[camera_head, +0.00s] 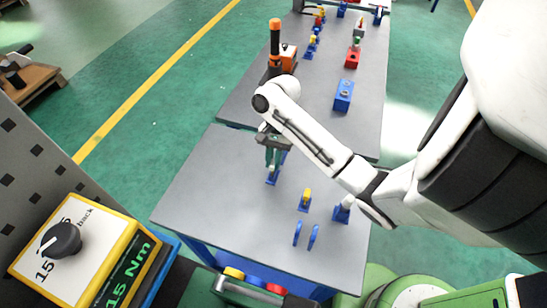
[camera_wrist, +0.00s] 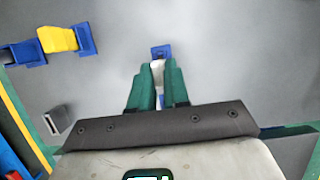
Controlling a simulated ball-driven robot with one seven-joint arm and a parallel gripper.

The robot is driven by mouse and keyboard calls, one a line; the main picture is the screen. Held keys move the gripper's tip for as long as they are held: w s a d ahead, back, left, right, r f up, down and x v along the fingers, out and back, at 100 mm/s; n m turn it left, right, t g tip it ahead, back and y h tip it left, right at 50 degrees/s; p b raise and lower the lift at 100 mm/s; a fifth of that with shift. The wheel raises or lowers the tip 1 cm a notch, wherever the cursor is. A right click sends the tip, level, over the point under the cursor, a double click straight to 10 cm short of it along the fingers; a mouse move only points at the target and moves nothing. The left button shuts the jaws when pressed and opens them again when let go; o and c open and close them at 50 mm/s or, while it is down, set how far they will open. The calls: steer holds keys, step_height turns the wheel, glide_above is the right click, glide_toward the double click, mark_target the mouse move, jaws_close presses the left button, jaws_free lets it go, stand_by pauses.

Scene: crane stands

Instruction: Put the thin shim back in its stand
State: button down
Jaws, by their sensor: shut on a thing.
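My gripper (camera_head: 273,160) points down over the near grey table. Its two green fingers also show in the wrist view (camera_wrist: 158,72). They are closed around a thin pale piece that looks like the shim (camera_wrist: 158,78). A small blue stand (camera_wrist: 160,51) lies just beyond the fingertips in the wrist view. In the head view the blue stand (camera_head: 271,178) is directly below the fingers. The far end of the shim overlaps the stand, but I cannot tell whether it is seated or only above it. The fingers hide much of the shim.
Two thin blue uprights (camera_head: 313,238) are nearer the front edge. The table's left part is clear. A second table (camera_head: 330,120) behind carries several coloured parts.

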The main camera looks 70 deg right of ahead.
steer(key=shift+f, duration=0.5)
steer(key=c, duration=1)
jaws_free()
steer(key=p+v, duration=0.4)
steer(key=v, duration=0.1)
steer(key=shift+p, duration=0.35)
glide_toward(273, 162)
steer(key=v, duration=0.5)
steer(key=shift+d+r, duration=0.3)
